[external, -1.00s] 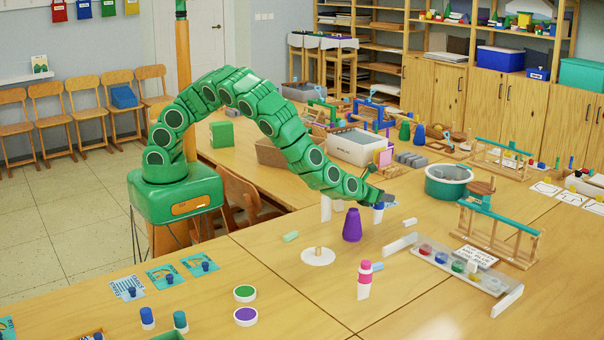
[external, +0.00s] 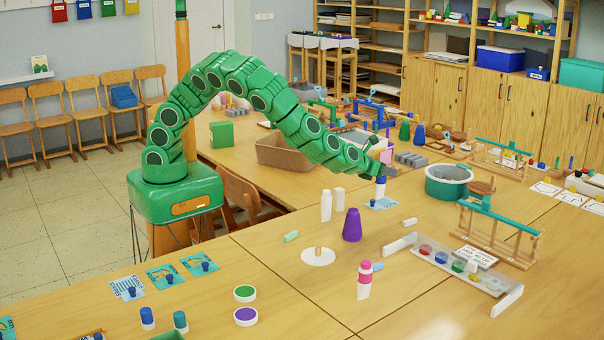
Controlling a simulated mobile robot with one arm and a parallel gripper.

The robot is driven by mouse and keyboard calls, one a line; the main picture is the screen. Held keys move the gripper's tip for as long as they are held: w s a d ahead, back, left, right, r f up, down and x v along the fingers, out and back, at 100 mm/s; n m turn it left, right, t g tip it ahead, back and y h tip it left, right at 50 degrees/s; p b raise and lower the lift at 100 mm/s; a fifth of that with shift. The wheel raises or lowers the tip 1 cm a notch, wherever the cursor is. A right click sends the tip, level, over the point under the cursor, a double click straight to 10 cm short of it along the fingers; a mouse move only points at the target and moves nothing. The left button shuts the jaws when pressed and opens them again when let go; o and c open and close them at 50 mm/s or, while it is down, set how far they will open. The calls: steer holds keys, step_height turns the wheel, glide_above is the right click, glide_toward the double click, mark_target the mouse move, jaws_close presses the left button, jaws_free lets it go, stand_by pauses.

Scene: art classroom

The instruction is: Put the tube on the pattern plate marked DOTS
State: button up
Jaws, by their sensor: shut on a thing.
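My gripper (external: 382,173) is at the end of the arm, over the middle of the table. It is shut on a small tube (external: 381,188) with a blue upper part and a pale lower part, held upright. A light blue plate (external: 374,205) lies on the table just below the tube. I cannot tell whether the tube touches this plate.
A pink-and-white tube (external: 364,282) stands in front. A wooden rack (external: 500,232) is at right.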

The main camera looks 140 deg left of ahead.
steer(key=shift+s+d+r, duration=0.1)
steer(key=shift+s+r, duration=0.2)
steer(key=shift+r, duration=0.1)
steer(key=s+a+r+g, duration=0.1)
steer(key=s+r, duration=0.2)
steer(key=s, duration=1.5)
steer(key=w+a+f, duration=0.8)
steer(key=a+f, duration=0.1)
steer(key=a, duration=0.2)
steer(key=shift+w+n, duration=0.2)
steer(key=shift+n, duration=0.2)
steer(key=shift+a+f, duration=0.15)
steer(key=shift+f, duration=1.65)
steer(key=shift+f, duration=0.1)
